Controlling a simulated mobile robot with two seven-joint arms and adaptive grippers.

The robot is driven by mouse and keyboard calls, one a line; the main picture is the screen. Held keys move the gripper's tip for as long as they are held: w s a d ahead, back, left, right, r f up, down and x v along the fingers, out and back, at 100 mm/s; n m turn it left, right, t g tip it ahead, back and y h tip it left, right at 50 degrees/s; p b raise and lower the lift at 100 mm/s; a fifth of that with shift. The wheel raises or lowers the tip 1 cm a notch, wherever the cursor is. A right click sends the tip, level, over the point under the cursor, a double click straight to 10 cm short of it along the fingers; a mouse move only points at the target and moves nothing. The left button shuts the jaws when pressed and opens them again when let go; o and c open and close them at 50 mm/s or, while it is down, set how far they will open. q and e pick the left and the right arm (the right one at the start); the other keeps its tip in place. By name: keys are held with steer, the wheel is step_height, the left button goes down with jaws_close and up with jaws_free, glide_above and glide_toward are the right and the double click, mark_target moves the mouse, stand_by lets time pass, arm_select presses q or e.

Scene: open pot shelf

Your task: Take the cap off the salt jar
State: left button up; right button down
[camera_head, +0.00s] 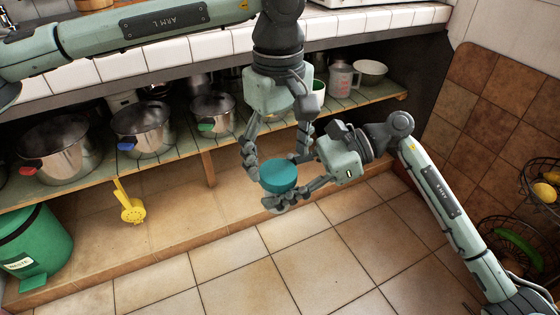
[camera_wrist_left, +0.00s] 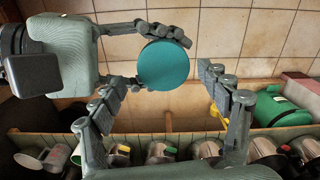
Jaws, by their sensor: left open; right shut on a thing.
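The teal round cap (camera_head: 278,174) of the salt jar is in the middle of the head view, and its flat top faces the left wrist view (camera_wrist_left: 164,65). The jar body below it is mostly hidden by fingers. My right gripper (camera_head: 284,190) is shut on the salt jar from the right, holding it in the air; its fingers also show in the left wrist view (camera_wrist_left: 146,58). My left gripper (camera_head: 275,163) points down from above, open, with a finger on either side of the cap. In the left wrist view (camera_wrist_left: 168,82) its fingers look spread wider than the cap; contact cannot be told.
A low shelf (camera_head: 209,169) behind holds several steel pots (camera_head: 145,129), a measuring jug (camera_head: 342,79) and a bowl (camera_head: 370,72). A yellow ladle (camera_head: 132,207) hangs there. A green bin (camera_head: 32,245) stands left, wire baskets (camera_head: 545,190) right. The tiled floor (camera_head: 240,285) is clear.

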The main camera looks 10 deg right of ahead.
arm_select(q)
step_height(320, 180, up, 3)
steer(key=shift+f, duration=0.1)
steer(key=shift+c, duration=0.4)
steer(key=m, duration=0.1)
steer(key=r+m, duration=0.1)
steer(key=m, duration=0.1)
steer(key=r+m, duration=0.1)
steer(key=m, duration=0.1)
steer(key=shift+s+r, duration=0.25)
steer(key=shift+r+m, duration=0.2)
steer(key=shift+m, duration=0.5)
step_height(320, 180, down, 8)
steer(key=shift+a+r, duration=0.1)
steer(key=shift+r, duration=0.05)
